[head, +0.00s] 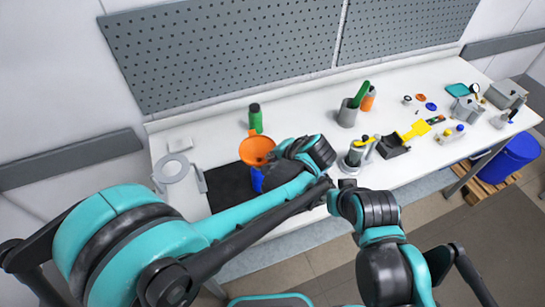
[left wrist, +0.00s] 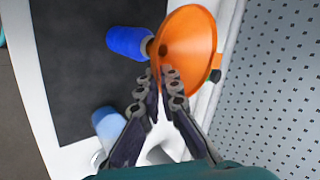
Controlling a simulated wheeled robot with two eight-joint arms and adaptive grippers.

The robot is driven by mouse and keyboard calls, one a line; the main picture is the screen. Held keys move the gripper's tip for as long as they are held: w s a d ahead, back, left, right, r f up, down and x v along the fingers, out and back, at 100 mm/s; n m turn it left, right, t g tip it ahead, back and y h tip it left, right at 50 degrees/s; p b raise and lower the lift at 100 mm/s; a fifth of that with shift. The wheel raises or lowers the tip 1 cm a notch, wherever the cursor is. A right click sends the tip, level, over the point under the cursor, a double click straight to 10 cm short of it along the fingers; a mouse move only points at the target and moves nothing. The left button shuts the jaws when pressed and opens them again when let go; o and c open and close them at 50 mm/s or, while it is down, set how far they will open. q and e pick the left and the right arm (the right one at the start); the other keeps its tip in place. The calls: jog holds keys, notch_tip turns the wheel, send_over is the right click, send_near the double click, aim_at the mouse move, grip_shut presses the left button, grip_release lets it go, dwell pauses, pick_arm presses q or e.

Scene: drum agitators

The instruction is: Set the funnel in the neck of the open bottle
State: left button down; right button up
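The orange funnel (head: 256,150) shows above the dark mat, and its wide mouth shows in the left wrist view (left wrist: 190,40). My left gripper (left wrist: 163,74) is closed on the funnel's rim. A blue bottle (head: 257,181) stands on the mat below the funnel. In the left wrist view the blue bottle (left wrist: 127,43) has its dark neck right beside the funnel's narrow end. I cannot tell whether the spout is inside the neck or just over it. In the head view my left arm hides its own fingers.
A dark mat (head: 225,187) lies on the white table. A green bottle (head: 255,118) stands behind the funnel. A light-blue cylinder (left wrist: 107,122) shows near my left fingers. A grey ring stand (head: 173,167) is at the left; a grey cup (head: 348,113) and several tools are to the right.

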dwell(0.4)
pick_arm(q)
jog(key=shift+f+b, duration=0.25)
jog(key=shift+b, duration=0.05)
jog(key=shift+f, duration=0.1)
jog(key=shift+f+b, duration=0.4)
jog(key=shift+b, duration=0.05)
jog(key=shift+f, duration=0.3)
dwell(0.8)
jog(key=c, duration=1.3)
grip_release()
jog(key=shift+s+r, duration=0.1)
jog(key=shift+r, duration=0.05)
